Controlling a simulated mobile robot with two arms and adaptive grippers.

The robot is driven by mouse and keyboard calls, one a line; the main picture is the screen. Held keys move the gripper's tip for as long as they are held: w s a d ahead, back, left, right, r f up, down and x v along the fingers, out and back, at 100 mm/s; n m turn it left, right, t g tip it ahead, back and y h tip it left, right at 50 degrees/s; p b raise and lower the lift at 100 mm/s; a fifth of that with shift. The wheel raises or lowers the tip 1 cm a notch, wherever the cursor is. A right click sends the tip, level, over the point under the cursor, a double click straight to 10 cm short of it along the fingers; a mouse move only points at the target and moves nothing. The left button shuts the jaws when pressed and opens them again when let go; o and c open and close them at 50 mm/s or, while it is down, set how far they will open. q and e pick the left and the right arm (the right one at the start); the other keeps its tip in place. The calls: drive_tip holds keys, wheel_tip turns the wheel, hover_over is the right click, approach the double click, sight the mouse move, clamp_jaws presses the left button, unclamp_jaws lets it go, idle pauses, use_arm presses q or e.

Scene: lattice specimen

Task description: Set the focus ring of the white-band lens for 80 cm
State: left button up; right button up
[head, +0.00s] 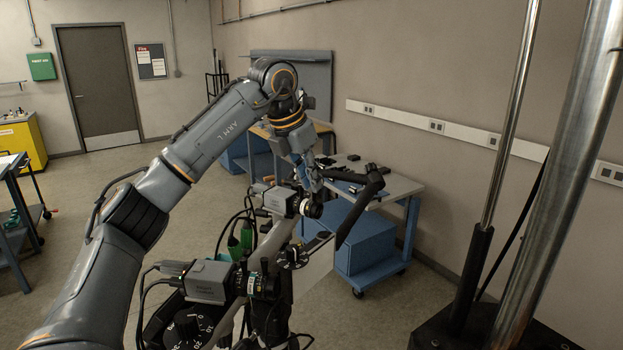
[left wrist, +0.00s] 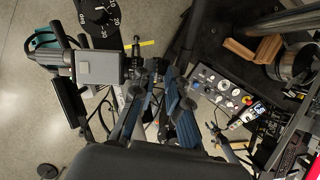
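Two grey box cameras show in the head view. The upper camera (head: 282,201) carries a dark lens (head: 312,209) facing right. The lower camera (head: 209,281) carries a dark lens (head: 262,285) with a small teal mark. My left gripper (head: 312,184) points down just above the upper lens. Contact cannot be told. My right gripper is not seen.
A black numbered dial (head: 188,327) stands below the lower camera; another dial (head: 292,256) is under the upper one. Cables hang around the cameras. A bent black bar (head: 362,203) stands to the right. A workbench (head: 398,184) stands behind. Metal columns (head: 555,190) are at right.

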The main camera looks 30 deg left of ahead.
use_arm(q)
drive_tip(key=shift+d+f, duration=0.15)
drive_tip(key=shift+f, duration=0.15)
drive_tip(key=shift+d+f, duration=0.15)
drive_tip(key=shift+f, duration=0.05)
drive_tip(key=shift+w+f, duration=0.1)
drive_tip(key=shift+f, duration=0.05)
drive_tip(key=shift+w+f, duration=0.15)
clamp_jaws()
drive_tip(key=shift+f, duration=0.1)
drive_tip(key=t+b, duration=0.1)
drive_tip(key=b, duration=0.3)
drive_tip(key=s+t+b, duration=0.1)
drive_tip(key=t+b, duration=0.1)
drive_tip(key=b, duration=0.2)
drive_tip(key=shift+s+f, duration=0.25)
drive_tip(key=shift+s+r+b, duration=0.1)
drive_tip(key=shift+b, duration=0.4)
drive_tip(key=shift+s+r+t, duration=0.1)
drive_tip(key=shift+r+t, duration=0.15)
drive_tip(key=shift+t, duration=0.05)
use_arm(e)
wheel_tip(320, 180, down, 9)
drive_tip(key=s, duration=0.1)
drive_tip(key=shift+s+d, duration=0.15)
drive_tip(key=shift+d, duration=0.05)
